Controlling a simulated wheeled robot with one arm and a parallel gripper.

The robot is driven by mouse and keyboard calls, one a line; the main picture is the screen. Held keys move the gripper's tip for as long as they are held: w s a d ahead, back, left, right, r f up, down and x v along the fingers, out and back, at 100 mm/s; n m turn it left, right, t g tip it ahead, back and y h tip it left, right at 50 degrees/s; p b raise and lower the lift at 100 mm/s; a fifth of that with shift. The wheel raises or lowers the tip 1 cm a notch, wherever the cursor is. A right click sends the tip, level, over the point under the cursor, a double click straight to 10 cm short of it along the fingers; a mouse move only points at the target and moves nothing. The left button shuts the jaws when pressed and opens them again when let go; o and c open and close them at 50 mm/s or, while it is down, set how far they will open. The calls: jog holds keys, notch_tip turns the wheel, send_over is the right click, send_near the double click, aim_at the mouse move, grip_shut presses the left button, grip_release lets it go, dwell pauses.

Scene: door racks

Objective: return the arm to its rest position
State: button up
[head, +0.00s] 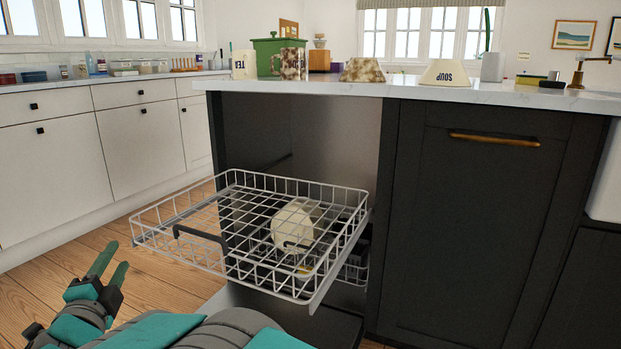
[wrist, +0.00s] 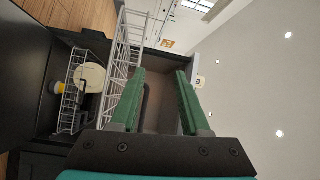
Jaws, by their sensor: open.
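My gripper (head: 107,268) is at the lower left of the head view, left of the pulled-out racks and apart from them. Its two green fingers stand apart with nothing between them. In the wrist view my gripper (wrist: 157,95) is also open and empty. My arm runs along the bottom of the head view.
The white upper rack (head: 345,190) is pulled out and looks empty. A cream plate (head: 293,228) shows through its wires, apparently in the lower rack (head: 355,272). The island counter (head: 400,89) holds mugs, bowls and a green pot (head: 279,50). Wooden floor (head: 150,265) lies open at left.

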jog(key=w+d+f+n+g+y, duration=0.1)
jog(key=w+d+n+g+y, duration=0.35)
jog(key=d+n+g, duration=0.4)
jog(key=s+d+f+n+g+h, duration=0.2)
jog(key=s+d+f, duration=0.2)
jog(key=d, duration=0.6)
jog(key=s+d+f+n+g+h, duration=0.15)
jog(key=s+d+f, duration=0.25)
jog(key=d, duration=0.6)
jog(key=s+d+f+n+g+h, duration=0.25)
jog(key=s+d+f, duration=0.2)
jog(key=d, duration=0.55)
jog(key=s+d+f+m+g+h, duration=0.25)
jog(key=s+d+g+h, duration=0.2)
jog(key=s+d, duration=1.25)
notch_tip(320, 180, up, 11)
jog(key=n+p, duration=0.1)
jog(key=p, duration=1.1)
jog(key=shift+w+r+g+y, duration=0.2)
jog(key=shift+g+y, duration=0.1)
jog(key=shift+y, duration=0.1)
